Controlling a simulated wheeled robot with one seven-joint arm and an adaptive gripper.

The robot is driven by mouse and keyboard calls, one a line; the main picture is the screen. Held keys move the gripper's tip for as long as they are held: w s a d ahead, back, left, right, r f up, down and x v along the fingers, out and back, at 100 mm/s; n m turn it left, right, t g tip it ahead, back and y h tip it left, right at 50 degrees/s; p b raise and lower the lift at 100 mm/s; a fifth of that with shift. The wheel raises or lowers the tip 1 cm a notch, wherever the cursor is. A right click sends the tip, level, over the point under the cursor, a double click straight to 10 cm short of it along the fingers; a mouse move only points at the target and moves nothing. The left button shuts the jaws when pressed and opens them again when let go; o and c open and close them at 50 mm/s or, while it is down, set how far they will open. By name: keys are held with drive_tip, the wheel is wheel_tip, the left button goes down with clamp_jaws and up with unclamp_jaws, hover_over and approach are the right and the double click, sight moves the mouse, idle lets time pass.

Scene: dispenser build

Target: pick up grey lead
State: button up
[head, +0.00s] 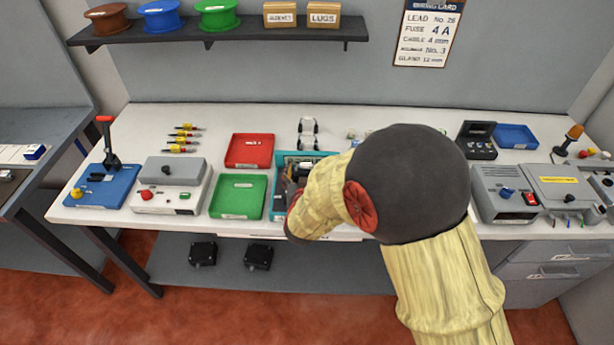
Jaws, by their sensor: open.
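A teal tray (277,207) stands at the middle of the bench, partly hidden behind my arm. Dark and light items show inside it, too small and covered to name. My gripper (294,186) is low over this tray, open, and mostly hidden by my own wrist; I cannot tell whether it touches anything. I cannot pick out a grey lead for certain. A pale looped item with dark ends (308,133) lies on the bench behind the tray.
A red tray (249,151) and a green tray (238,195) stand left of the teal tray. A grey box device (172,184) and a blue lever press (104,183) are further left. Grey test units (505,194) and a blue tray (515,136) stand right.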

sight(306, 167)
drive_tip(key=b+x, duration=0.1)
drive_tip(key=x, duration=0.3)
drive_tip(key=shift+w+a, duration=0.1)
drive_tip(key=shift+c, duration=1.1)
drive_tip(key=c, duration=1.1)
drive_tip(key=shift+r, duration=0.1)
drive_tip(key=shift+c, duration=0.7)
